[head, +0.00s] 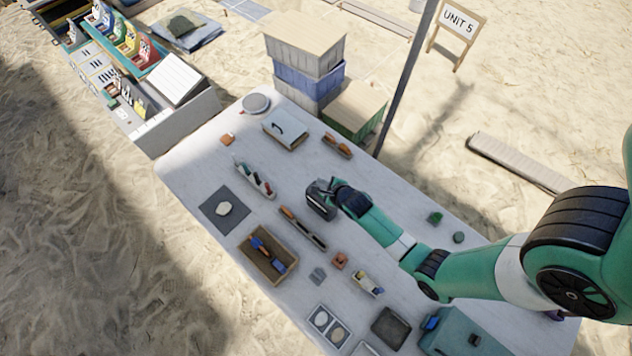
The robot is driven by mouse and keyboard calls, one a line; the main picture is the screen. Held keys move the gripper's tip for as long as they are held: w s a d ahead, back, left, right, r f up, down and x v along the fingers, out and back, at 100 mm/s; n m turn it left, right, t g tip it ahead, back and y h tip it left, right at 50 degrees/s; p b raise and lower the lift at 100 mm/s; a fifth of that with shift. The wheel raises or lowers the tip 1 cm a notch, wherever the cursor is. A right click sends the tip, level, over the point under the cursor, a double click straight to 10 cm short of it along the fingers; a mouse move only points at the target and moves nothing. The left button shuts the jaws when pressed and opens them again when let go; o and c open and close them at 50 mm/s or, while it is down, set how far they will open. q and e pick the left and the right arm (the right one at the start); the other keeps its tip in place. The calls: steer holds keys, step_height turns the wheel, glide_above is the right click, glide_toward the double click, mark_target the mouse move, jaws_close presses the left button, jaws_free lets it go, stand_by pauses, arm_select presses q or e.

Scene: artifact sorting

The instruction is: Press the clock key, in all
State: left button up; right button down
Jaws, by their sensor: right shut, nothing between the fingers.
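I cannot make out a clock or a marked key in the head view. A teal box (470,335) with a small blue part stands at the table's near right edge, partly cut off by the frame; I cannot tell whether it bears a key. My right gripper (319,196) is shut and empty, over the middle of the white table (190,165). My left gripper is not in view.
A wooden tray (247,253) with blue and orange tools, a dark mat (216,212) with a pale piece, and a white lidded box (286,130) are on the table. Stacked crates (308,75) and a dark pole (407,75) stand beyond its far edge.

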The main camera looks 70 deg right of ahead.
arm_select(q)
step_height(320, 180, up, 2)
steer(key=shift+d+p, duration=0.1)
steer(key=shift+p, duration=0.2)
arm_select(e)
steer(key=shift+s+d+r, duration=0.5)
steer(key=shift+s+r, duration=0.2)
steer(key=shift+r, duration=0.05)
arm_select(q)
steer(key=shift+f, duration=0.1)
arm_select(e)
steer(key=shift+f, duration=0.1)
arm_select(q)
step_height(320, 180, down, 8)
steer(key=b, duration=0.8)
arm_select(e)
step_height(320, 180, down, 9)
steer(key=shift+r, duration=0.2)
arm_select(q)
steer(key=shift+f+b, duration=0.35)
steer(key=shift+b, duration=0.15)
arm_select(e)
steer(key=shift+f, duration=0.4)
